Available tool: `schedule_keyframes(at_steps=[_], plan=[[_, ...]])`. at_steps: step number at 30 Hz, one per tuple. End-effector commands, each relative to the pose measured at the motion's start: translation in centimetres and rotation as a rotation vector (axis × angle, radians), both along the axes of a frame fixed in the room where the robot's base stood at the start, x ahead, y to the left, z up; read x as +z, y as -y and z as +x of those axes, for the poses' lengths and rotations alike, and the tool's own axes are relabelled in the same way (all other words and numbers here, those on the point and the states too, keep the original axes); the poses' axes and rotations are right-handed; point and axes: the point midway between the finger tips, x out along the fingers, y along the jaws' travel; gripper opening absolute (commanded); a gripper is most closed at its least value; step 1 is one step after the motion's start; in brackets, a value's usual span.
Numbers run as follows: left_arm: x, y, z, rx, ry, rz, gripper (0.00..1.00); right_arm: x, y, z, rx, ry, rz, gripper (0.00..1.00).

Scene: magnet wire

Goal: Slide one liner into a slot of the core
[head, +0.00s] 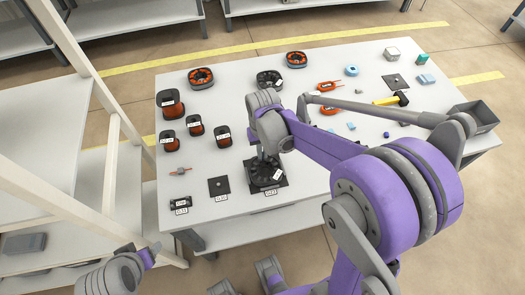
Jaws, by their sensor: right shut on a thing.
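The core (262,176), a dark slotted ring, sits on a black square plate (284,186) near the table's front edge. My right gripper (263,153) points down right over the core's back part. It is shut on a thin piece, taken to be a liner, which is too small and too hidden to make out. I cannot tell whether that piece is inside a slot or just above it. My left gripper (152,251) is low at the left, off the table, far from the core; its fingers are too small to read.
The white table (232,100) holds finished ring cores (201,78), several labelled red-and-black spools (171,104), a black plate (219,186) and a small labelled holder (180,205). A hammer (390,100) and grey bin (477,117) are at the right. My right arm crosses the right side.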

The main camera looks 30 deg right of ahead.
Motion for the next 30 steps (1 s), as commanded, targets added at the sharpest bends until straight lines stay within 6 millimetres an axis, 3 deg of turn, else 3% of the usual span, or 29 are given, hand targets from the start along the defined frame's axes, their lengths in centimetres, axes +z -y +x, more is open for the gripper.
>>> schedule_keyframes(at_steps=[23,24,28,30], plan=[[-0.61,0.00,-0.09,0.000,-0.002,0.000,0.67,-0.75,-0.01,0.02,0.000,0.000,0.000,0.00],[-0.61,0.00,-0.09,0.000,-0.002,0.000,0.67,-0.75,-0.01,0.02,0.000,0.000,0.000,0.15],[-0.61,0.00,-0.10,0.000,-0.002,0.000,0.67,-0.75,-0.01,0.02,0.000,0.000,0.000,0.38],[-0.61,0.00,-0.10,0.000,-0.002,0.000,0.67,-0.75,0.00,0.01,0.000,0.000,0.000,0.42]])
